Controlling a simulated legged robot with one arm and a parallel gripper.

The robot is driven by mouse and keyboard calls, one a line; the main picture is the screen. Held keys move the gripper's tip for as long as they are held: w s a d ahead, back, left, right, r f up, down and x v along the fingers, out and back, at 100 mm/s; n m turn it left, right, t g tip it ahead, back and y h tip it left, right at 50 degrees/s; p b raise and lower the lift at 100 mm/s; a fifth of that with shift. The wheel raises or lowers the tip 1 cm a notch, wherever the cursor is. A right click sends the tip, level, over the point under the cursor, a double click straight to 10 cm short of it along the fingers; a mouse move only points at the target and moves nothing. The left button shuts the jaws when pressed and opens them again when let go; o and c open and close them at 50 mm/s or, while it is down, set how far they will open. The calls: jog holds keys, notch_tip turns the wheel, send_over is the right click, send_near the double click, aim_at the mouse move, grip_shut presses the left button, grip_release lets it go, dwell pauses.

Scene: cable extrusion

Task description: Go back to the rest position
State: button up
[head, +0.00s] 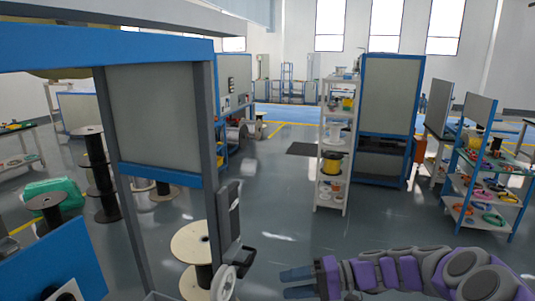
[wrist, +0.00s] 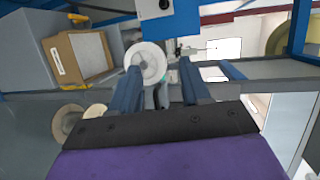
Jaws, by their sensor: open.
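My gripper (head: 298,283) reaches in from the lower right in the head view, above the grey floor. Its two blue fingers stand apart in the wrist view (wrist: 163,88), with nothing held between them. A white round spool or disc (wrist: 146,62) shows beyond the fingertips in the wrist view. I cannot tell its distance, but no finger visibly grips it.
A blue and grey machine frame (head: 160,178) stands close on the left, with a large cable spool (head: 190,243) at its foot. A white shelf (head: 333,160) with spools stands ahead, beside a blue cabinet (head: 388,95). Open floor (head: 270,200) lies between.

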jog(key=s+a+r+n+g+h, duration=0.15)
jog(key=s+h, duration=0.25)
jog(key=s, duration=0.5)
jog(key=s+a+n+g+h, duration=0.1)
jog(key=s+a+g+h, duration=0.15)
jog(key=s, duration=0.65)
jog(key=s+d+f+m+t+h, duration=0.2)
jog(key=s+d+f+h, duration=0.2)
jog(key=s+d+h, duration=0.5)
jog(key=s+d, duration=0.3)
jog(key=s, duration=0.3)
jog(key=shift+f, duration=0.2)
